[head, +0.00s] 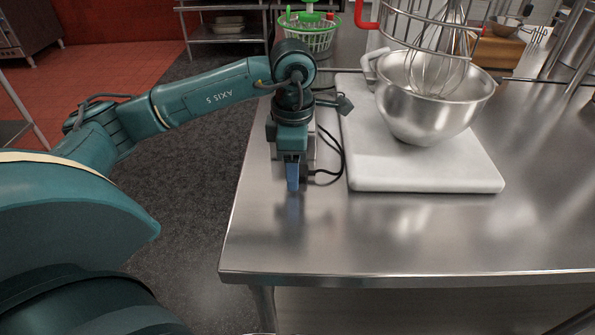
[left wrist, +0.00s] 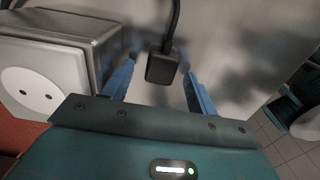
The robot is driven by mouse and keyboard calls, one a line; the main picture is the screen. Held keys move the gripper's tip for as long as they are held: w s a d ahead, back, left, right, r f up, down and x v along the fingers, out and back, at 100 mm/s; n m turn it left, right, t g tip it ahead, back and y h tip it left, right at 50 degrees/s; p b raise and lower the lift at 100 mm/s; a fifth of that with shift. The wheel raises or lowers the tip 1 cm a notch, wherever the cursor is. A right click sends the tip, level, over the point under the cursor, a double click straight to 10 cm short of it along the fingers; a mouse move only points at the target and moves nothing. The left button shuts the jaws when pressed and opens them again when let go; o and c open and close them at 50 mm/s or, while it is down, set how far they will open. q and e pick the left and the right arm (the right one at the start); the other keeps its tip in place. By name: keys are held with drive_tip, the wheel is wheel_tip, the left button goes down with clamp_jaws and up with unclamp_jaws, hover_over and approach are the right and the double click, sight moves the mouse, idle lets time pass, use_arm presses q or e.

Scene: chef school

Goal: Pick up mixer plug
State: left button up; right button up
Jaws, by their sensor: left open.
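The mixer plug (left wrist: 162,68) is a dark block on a black cable. In the left wrist view it sits between the two blue fingers of my left gripper (left wrist: 158,88), nearer the right finger, with gaps on both sides. The left gripper is open and also shows in the head view (head: 292,178), pointing down at the left part of the steel table. There the plug is hidden by the gripper, and its black cable (head: 338,160) curves out to the right. My right gripper is not in view.
A grey socket box (left wrist: 92,45) with round outlets is close to the left finger in the left wrist view. The table's front (head: 400,240) is clear. A green-and-white basket (head: 308,35) is behind.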

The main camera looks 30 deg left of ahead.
use_arm(q)
drive_tip(key=c, duration=1.2)
drive_tip(key=shift+o, duration=0.2)
wheel_tip(320, 180, up, 10)
drive_tip(key=shift+p, duration=0.3)
drive_tip(key=o, duration=0.5)
drive_tip(key=shift+c, duration=1.3)
drive_tip(key=shift+r, duration=0.3)
